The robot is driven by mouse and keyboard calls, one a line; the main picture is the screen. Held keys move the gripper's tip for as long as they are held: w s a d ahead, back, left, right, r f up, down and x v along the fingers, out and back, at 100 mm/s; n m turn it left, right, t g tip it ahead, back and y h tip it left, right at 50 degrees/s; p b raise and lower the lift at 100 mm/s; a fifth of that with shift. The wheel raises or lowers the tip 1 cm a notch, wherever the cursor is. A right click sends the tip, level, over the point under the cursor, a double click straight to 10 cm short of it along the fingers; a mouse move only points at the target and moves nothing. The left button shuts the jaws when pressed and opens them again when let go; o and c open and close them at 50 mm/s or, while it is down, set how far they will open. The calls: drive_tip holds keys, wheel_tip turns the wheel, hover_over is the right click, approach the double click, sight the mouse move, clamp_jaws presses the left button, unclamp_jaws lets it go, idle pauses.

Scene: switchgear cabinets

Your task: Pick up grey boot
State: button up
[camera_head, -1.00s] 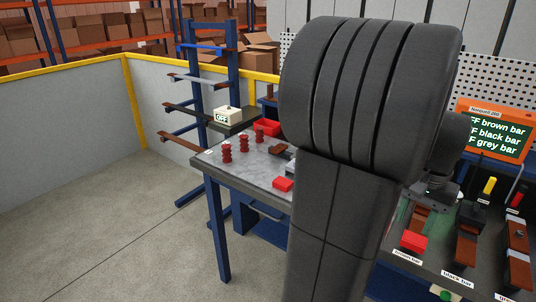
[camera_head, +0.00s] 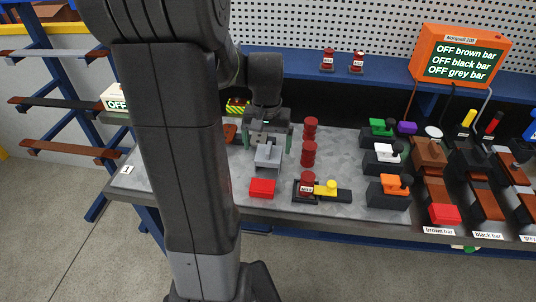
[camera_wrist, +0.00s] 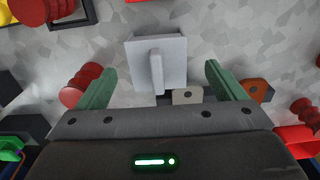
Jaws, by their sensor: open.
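The grey boot (camera_head: 268,157) is a light grey block with an upright tab on top, standing on the grey worktable (camera_head: 345,210). In the wrist view the grey boot (camera_wrist: 158,62) is at the upper middle, its tab pointing toward the camera. My gripper (camera_head: 268,140) is open over the boot, with green fingers pointing down. In the wrist view my gripper (camera_wrist: 160,67) has one finger on each side of the boot, with a gap on both sides. Nothing is held. The exact height of the fingertips above the table is hard to tell.
Red insulators (camera_head: 309,153) stand just right of the boot. A red block (camera_head: 262,188) lies in front of it. A yellow-handled part (camera_head: 326,188) and green, white and orange-topped boots (camera_head: 390,186) are farther right. An orange display (camera_head: 462,58) stands at the back right.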

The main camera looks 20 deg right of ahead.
sight(269, 147)
drive_tip(key=f, duration=0.4)
drive_tip(key=shift+d+f, duration=0.2)
drive_tip(key=shift+d, duration=0.05)
drive_tip(key=c, duration=1)
drive_tip(key=shift+r, duration=0.1)
drive_tip(key=shift+c, duration=0.2)
